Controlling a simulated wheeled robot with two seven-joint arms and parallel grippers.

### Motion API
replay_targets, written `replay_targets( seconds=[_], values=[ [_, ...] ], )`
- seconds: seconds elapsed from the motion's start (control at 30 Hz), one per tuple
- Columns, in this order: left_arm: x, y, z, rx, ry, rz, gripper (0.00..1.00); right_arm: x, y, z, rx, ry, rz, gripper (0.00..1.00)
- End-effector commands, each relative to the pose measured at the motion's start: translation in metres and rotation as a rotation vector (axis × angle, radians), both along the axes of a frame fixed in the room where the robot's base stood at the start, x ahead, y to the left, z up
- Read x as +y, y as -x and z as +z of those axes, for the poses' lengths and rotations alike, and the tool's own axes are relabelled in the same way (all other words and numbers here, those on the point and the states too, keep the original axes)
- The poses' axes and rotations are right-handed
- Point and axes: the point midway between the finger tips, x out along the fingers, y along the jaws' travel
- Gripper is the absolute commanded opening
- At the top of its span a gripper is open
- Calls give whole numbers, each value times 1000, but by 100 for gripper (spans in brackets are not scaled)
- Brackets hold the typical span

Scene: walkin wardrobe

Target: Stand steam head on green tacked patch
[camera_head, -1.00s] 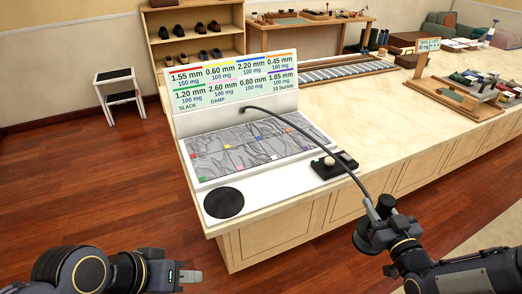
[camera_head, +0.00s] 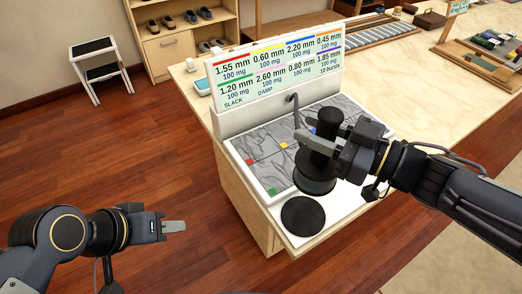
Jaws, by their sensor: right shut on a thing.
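My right gripper (camera_head: 322,143) is shut on the black steam head (camera_head: 314,180), which has an upright handle and a wide round base. The steam head appears upright over the lower right part of the grey fabric board and hides part of it; I cannot tell whether it touches. The green tacked patch (camera_head: 272,191) is at the board's lower left corner, uncovered, left of the steam head. Red (camera_head: 249,161) and yellow (camera_head: 284,145) patches show farther up. My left gripper (camera_head: 174,226) is away over the floor at left, apparently empty; its finger gap is not clear.
A round black pad (camera_head: 303,215) lies on the white panel at the counter's front end. A label board (camera_head: 278,72) stands behind the fabric. A grey hose (camera_head: 295,108) rises by the fabric. A step stool (camera_head: 99,70) stands on the floor at left.

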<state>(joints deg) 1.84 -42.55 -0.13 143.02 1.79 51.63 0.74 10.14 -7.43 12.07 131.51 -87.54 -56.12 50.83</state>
Motion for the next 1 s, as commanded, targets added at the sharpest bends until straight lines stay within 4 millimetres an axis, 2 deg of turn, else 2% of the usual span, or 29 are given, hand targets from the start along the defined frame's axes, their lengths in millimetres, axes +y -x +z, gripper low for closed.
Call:
replay_targets(
  seconds=[0.37, 0.5, 0.63, 0.87, 1.0],
  values=[
    [0, 0, -23, 0, 0, 0, 36, 49, -67, -40, 3, -5, 6, 0],
    [0, 0, -33, 0, 0, 0, 36, 62, -85, -67, 4, -5, 3, 0],
    [0, 0, -37, 0, 0, 0, 36, 70, -97, -82, 0, -4, 3, 0],
    [0, 0, -40, 0, 0, 0, 36, 76, -107, -95, 0, -4, 1, 0],
    [0, 0, -46, 0, 0, 0, 36, 78, -110, -115, 2, -3, 1, 0]
  ],
)
